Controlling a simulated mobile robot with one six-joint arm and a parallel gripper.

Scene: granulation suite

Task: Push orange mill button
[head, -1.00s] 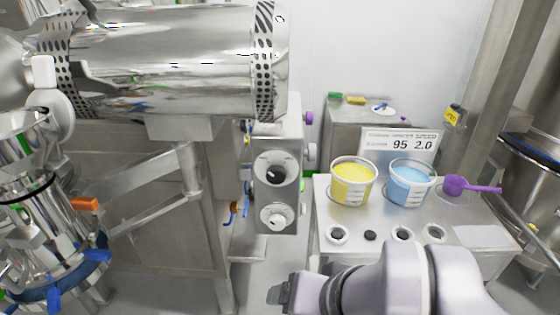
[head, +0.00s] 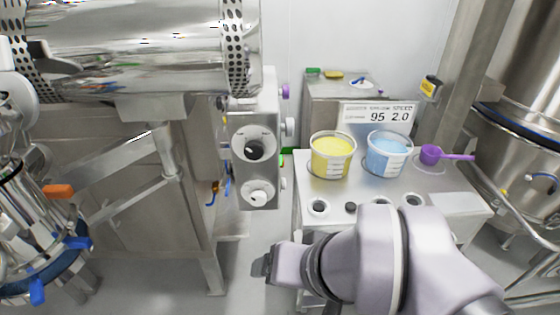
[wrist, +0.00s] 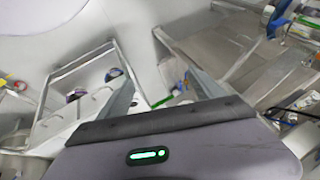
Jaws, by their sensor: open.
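An orange block (head: 58,191) shows at the left of the head view, on the steel mill-like machine (head: 30,215). Whether it is the button or a handle is unclear. My gripper (head: 263,265) is low in the middle of the head view, well to the right of the orange block and apart from it. Its dark tip points left, over the floor. In the wrist view my gripper (wrist: 158,78) shows two grey fingers spread apart with nothing between them. No orange button is recognizable in the wrist view.
A control box with a black knob (head: 254,151) and a white knob (head: 258,193) stands above my gripper. A steel bench (head: 310,190) at right holds a yellow tub (head: 332,157), a blue tub (head: 388,154) and a purple scoop (head: 445,154). A table leg (head: 213,272) stands left of my gripper.

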